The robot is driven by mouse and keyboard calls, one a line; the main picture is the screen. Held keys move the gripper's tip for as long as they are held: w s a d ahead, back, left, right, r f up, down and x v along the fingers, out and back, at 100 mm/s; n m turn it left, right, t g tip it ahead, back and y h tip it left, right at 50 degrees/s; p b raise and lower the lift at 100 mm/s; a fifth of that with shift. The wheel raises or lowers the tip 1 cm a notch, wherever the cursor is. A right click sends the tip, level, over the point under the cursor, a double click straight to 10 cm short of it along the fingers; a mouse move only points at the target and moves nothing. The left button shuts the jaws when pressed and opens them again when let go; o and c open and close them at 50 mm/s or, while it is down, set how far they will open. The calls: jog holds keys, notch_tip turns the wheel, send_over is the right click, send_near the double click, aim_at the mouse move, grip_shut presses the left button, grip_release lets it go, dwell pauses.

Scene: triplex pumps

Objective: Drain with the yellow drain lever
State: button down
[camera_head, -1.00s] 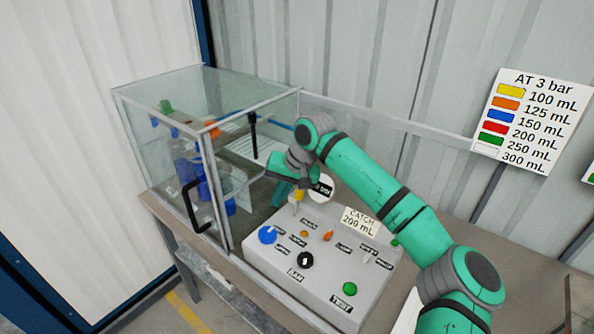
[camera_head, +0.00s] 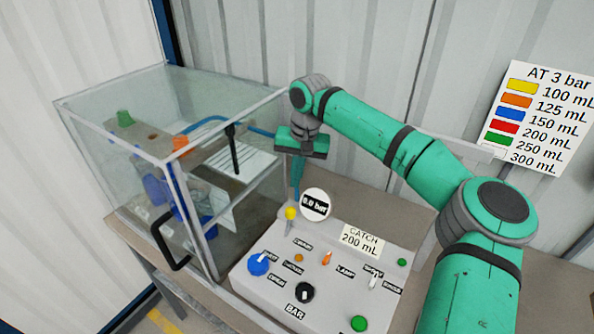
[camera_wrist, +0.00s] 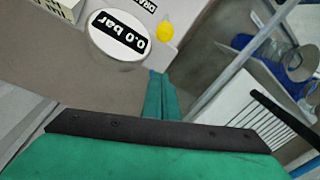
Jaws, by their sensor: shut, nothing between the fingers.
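The yellow drain lever (camera_head: 291,213) has a yellow knob on a thin pale stem and stands at the back left of the grey control panel, beside the DRAIN label. Its knob also shows in the wrist view (camera_wrist: 166,28). My gripper (camera_head: 296,190) is shut and empty, pointing down just behind the knob. In the wrist view my closed green fingers (camera_wrist: 158,78) end short of the knob, with a gap between them. The round gauge (camera_head: 315,204) right of the lever reads 0.0 bar.
The panel (camera_head: 335,297) carries a blue knob (camera_head: 259,264), a black knob (camera_head: 304,292), an orange lever (camera_head: 326,257) and a green button (camera_head: 359,323). A CATCH 200 mL sign (camera_head: 362,239) stands at its back. A glass case (camera_head: 120,150) with a black handle is at left.

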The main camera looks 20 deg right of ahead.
aim_at(289, 222)
jog(key=f, duration=0.5)
jog(key=shift+w+a, duration=0.25)
jog(key=shift+s+a+r, duration=0.15)
jog(key=shift+s+a, duration=0.1)
jog(key=shift+s, duration=0.35)
jog(key=shift+s+a+r, duration=0.15)
jog(key=shift+s+a, duration=0.15)
jog(key=shift+s, duration=0.25)
jog(key=shift+s+a+r, duration=0.15)
jog(key=shift+s+a, duration=0.1)
jog(key=shift+s, duration=0.35)
jog(key=shift+d, duration=0.15)
